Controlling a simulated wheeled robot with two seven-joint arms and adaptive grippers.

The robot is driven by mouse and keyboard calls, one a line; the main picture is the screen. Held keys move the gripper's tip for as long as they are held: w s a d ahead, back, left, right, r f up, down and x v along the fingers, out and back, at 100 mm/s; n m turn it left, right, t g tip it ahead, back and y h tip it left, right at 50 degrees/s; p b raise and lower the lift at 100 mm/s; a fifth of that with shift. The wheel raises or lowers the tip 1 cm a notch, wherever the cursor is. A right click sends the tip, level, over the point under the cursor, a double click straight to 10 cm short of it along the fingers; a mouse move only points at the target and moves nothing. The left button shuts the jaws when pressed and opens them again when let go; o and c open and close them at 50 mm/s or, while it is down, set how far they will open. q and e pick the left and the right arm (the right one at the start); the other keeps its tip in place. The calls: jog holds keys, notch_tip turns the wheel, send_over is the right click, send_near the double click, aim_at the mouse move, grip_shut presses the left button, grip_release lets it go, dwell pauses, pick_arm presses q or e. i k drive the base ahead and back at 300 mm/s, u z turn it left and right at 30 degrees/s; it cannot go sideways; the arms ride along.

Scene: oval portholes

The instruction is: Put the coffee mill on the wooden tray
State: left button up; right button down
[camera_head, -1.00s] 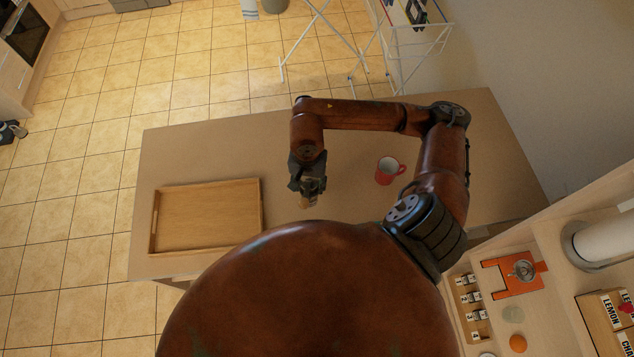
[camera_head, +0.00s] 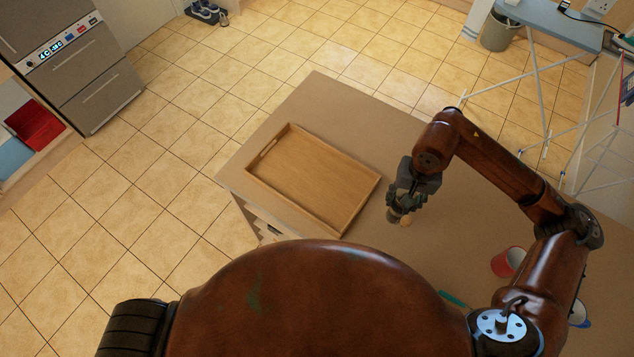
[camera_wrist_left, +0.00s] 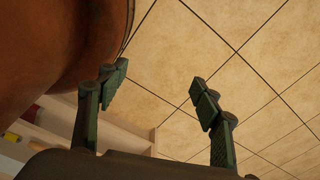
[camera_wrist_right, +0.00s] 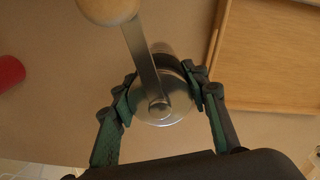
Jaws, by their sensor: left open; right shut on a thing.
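The coffee mill (camera_wrist_right: 163,103) shows in the right wrist view with a metal top, a crank and a round wooden knob. My right gripper (camera_wrist_right: 163,95) is shut on it, one finger on each side. In the head view my right gripper (camera_head: 402,203) holds the mill (camera_head: 398,216) over the table, just right of the tray. Most of the mill is hidden there by the fingers. The wooden tray (camera_head: 262,157) is empty and lies on the table; its edge also shows in the right wrist view (camera_wrist_right: 222,40). My left gripper (camera_wrist_left: 160,95) is open and empty above the tiled floor.
A red mug (camera_head: 508,261) stands on the table (camera_head: 300,95) to the right, beside my right arm. A teal item (camera_head: 453,299) lies near the front. The table behind the tray is clear.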

aim_at(299, 160)
jog(key=z, duration=0.1)
jog(key=k, duration=1)
jog(key=u, duration=1.05)
jog(key=i, duration=1.7)
jog(key=z, duration=0.7)
